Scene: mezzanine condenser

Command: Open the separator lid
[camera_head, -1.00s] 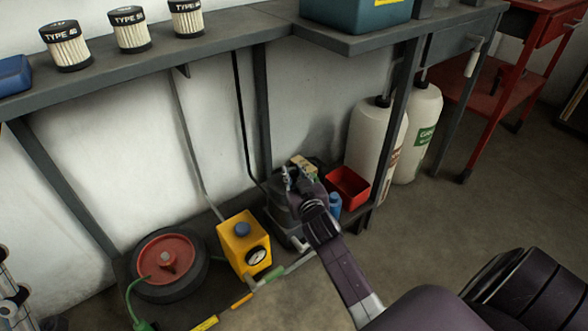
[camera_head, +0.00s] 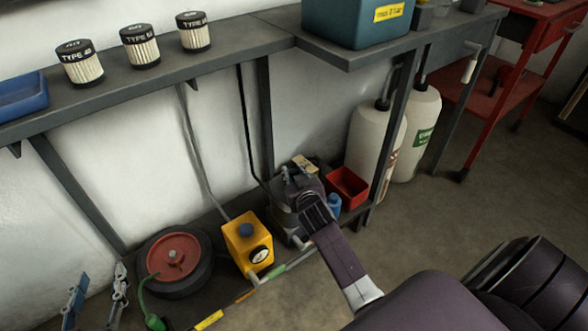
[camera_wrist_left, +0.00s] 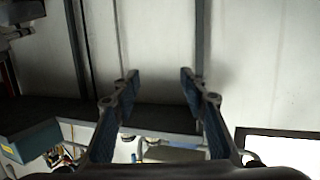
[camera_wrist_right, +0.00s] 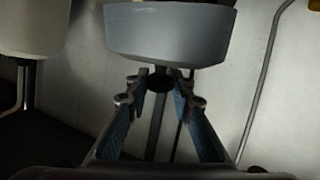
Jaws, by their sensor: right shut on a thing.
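The grey separator (camera_head: 283,222) stands on the low shelf under the bench, right of the yellow pump unit. My right gripper (camera_head: 299,172) is at its top, with my arm hiding part of it. In the right wrist view, my right gripper (camera_wrist_right: 158,88) is shut on a small black knob (camera_wrist_right: 158,79) beside a grey rounded part (camera_wrist_right: 170,38), which seems to be the lid. I cannot tell whether the lid is raised. My left gripper (camera_head: 97,292) is open and empty at the lower left; its spread fingers also show in the left wrist view (camera_wrist_left: 160,85).
The yellow unit with a gauge (camera_head: 247,243) and a red-topped black reel (camera_head: 174,262) are left of the separator. A red bin (camera_head: 347,188), blue bottle (camera_head: 334,205) and white jugs (camera_head: 375,135) are to its right. The bench (camera_head: 200,70) overhangs it.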

